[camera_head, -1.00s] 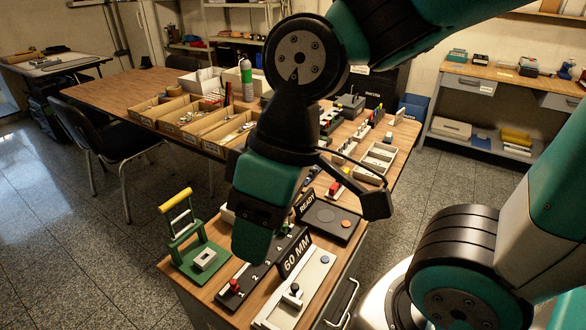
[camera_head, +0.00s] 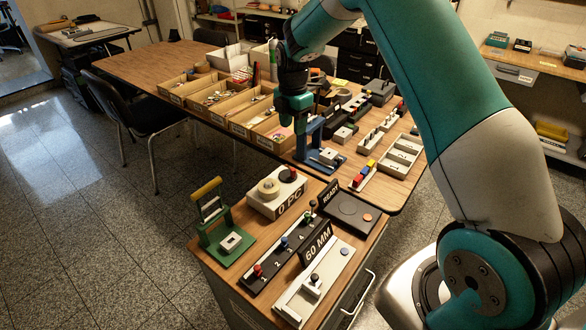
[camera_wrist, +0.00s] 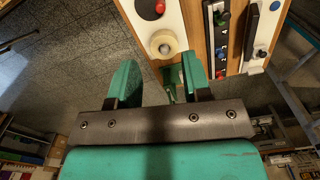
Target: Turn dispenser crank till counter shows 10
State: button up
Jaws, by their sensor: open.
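The dispenser is a white box (camera_head: 262,208) on the near table, with a cream roll (camera_head: 267,188) and a dark disc with a red knob (camera_head: 290,172), which looks like the crank. Its front counter (camera_head: 290,203) reads "0 PC". My gripper (camera_head: 296,132) is behind the dispenser and above it, near a blue stand, apart from the crank. In the wrist view my gripper (camera_wrist: 160,78) is open with nothing between its fingers. The white box (camera_wrist: 148,12), cream roll (camera_wrist: 163,44) and red knob (camera_wrist: 160,6) show beyond the fingertips.
A green stand with a yellow handle (camera_head: 208,188) is left of the dispenser. A black strip of coloured knobs (camera_head: 272,262), a "60 MM" slider and a "READY" panel (camera_head: 349,212) lie in front and right. The blue stand (camera_head: 314,150) and open wooden bins (camera_head: 215,108) are behind.

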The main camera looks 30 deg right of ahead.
aim_at(293, 169)
notch_tip(293, 169, down, 16)
jog(key=p, duration=0.3)
jog(key=shift+s+f, duration=0.1)
jog(key=shift+f, duration=0.15)
grip_shut()
